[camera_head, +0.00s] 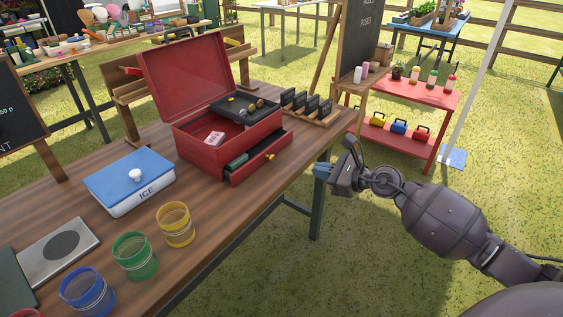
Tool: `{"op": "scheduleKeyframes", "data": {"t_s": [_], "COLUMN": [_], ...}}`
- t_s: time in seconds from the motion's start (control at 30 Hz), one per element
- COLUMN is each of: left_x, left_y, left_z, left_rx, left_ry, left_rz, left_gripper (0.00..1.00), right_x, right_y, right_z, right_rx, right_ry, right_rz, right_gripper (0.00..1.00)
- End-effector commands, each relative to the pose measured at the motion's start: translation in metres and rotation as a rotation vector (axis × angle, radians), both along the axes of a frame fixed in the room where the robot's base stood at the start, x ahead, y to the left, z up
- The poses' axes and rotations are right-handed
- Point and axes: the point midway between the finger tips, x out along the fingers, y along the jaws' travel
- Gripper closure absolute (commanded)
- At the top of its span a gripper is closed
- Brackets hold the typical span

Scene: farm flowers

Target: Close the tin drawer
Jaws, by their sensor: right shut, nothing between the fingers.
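A red tin box (200,140) stands on the wooden table with its lid (185,72) raised. Its lower drawer (250,167) is pulled partly out toward the right front and has a small brass knob (270,156). A dark green item shows in the drawer's left end. My right gripper (322,172) is shut and empty, just past the table's right edge. It is to the right of the drawer knob and apart from it. My left gripper is not in view.
A blue-lidded ICE box (130,182) and several coloured glasses, one of them yellow (175,225), stand left of the tin. A rack of black cards (308,106) is behind the drawer. Red shelves (405,95) stand beyond, over grass.

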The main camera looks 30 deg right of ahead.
Motion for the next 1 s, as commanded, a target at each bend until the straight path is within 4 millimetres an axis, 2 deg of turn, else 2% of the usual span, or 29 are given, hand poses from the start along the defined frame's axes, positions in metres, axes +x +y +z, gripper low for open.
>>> {"op": "scheduleKeyframes", "data": {"t_s": [0.23, 0.63, 0.77, 1.0], "left_x": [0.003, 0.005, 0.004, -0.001], "left_y": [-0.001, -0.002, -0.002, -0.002], "left_z": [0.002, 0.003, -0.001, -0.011], "left_rx": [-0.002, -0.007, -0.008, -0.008], "left_ry": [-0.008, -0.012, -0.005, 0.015], "left_rz": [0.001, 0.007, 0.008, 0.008], "left_gripper": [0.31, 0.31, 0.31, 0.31], "right_x": [-0.002, 0.000, 0.008, 0.038], "right_y": [0.004, 0.001, 0.004, 0.016], "right_z": [0.011, 0.007, 0.003, -0.011], "right_rx": [0.010, 0.182, 0.185, 0.185], "right_ry": [0.103, 0.217, 0.218, 0.221], "right_rz": [-0.074, -0.181, -0.182, -0.181], "right_gripper": [1.00, 1.00, 1.00, 1.00]}}
